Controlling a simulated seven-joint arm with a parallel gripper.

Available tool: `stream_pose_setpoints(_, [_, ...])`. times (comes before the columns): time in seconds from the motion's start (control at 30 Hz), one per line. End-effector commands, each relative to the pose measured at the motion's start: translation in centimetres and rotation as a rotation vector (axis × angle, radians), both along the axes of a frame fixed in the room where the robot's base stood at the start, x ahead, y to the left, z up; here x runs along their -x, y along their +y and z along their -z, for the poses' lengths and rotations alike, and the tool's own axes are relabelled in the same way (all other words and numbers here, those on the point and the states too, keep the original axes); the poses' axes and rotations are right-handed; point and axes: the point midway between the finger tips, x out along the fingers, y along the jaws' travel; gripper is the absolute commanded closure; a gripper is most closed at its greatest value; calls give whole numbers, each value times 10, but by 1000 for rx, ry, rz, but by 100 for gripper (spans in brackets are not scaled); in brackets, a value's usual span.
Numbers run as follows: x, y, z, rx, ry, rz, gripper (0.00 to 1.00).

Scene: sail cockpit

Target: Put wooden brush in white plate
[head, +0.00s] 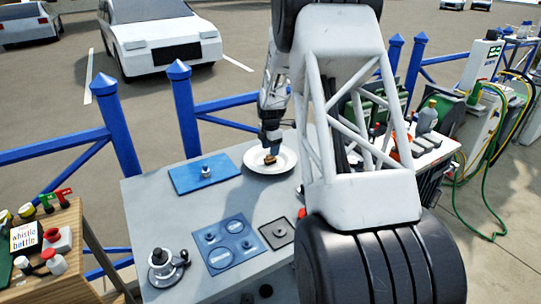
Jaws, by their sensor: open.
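The white plate (284,165) lies on the grey table, near its far edge. A small brown piece, which looks like the wooden brush (270,159), is on or just over the plate's left-middle part. My gripper (270,151) points down right above the brown piece, over the plate. Its jaws are open, though the fingertips are small in this view. I cannot tell whether they touch the brush. My arm's white frame hides the area right of the plate.
A blue mat with a small metal fitting (206,172) lies left of the plate. A blue panel (229,243), a dark square plate (276,233) and a winch-like part (163,268) lie nearer. Blue railings (187,110) stand behind. Bottles (427,115) stand to the right.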

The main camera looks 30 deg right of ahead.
Motion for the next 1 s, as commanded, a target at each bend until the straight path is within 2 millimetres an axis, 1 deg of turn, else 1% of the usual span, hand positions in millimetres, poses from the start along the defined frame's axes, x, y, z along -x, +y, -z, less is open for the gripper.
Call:
stream_pose_setpoints(0.03, [0, 0, -10, 1, -2, 0, 43])
stream_pose_setpoints(0.2, [0, 0, -37, 1, -3, 0, 43])
stream_pose_setpoints(0.43, [0, 0, -63, 1, -1, 0, 43])
stream_pose_setpoints(0.6, [0, 0, -71, 0, 0, 0, 43])
stream_pose_setpoints(1.0, [0, 0, -72, 0, 0, 0, 43])
